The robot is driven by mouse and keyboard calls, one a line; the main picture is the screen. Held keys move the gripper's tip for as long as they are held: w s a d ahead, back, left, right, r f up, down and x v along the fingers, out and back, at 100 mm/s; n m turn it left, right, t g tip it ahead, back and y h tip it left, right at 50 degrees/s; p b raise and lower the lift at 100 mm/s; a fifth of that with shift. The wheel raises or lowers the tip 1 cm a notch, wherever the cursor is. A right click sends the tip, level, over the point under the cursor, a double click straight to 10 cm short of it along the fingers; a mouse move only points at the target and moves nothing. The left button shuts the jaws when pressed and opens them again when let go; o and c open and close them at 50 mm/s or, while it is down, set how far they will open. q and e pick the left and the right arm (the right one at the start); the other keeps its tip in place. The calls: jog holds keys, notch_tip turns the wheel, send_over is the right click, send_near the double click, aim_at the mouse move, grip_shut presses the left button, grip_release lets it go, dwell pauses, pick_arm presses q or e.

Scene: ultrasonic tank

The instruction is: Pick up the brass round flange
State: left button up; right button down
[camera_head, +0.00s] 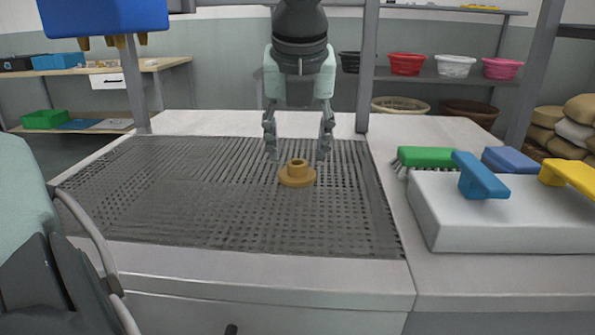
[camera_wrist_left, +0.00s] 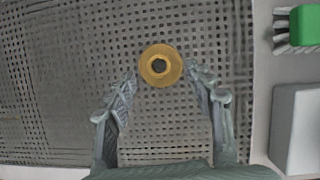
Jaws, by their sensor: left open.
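The brass round flange (camera_head: 297,179) is a golden disc with a raised hollow hub. It lies flat on the grey perforated surface (camera_head: 200,205), near its right side. My left gripper (camera_head: 298,150) is open and empty, pointing down above the flange. In the left wrist view the flange (camera_wrist_left: 147,68) shows whole, with its dark centre hole, around the level of the fingertips and between their lines. The fingers appear apart from it. My right gripper is not in view.
A white block (camera_head: 500,220) stands at right, with blue and yellow handled items on it. A green brush (camera_head: 427,157) lies behind it. A blue unit (camera_head: 103,17) hangs at upper left. The perforated surface around the flange is clear.

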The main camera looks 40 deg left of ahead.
aim_at(297, 163)
pick_arm(q)
jog(key=x, duration=0.3)
jog(key=shift+f, duration=0.2)
jog(key=shift+c, duration=0.3)
jog(key=shift+r, duration=0.1)
grip_shut()
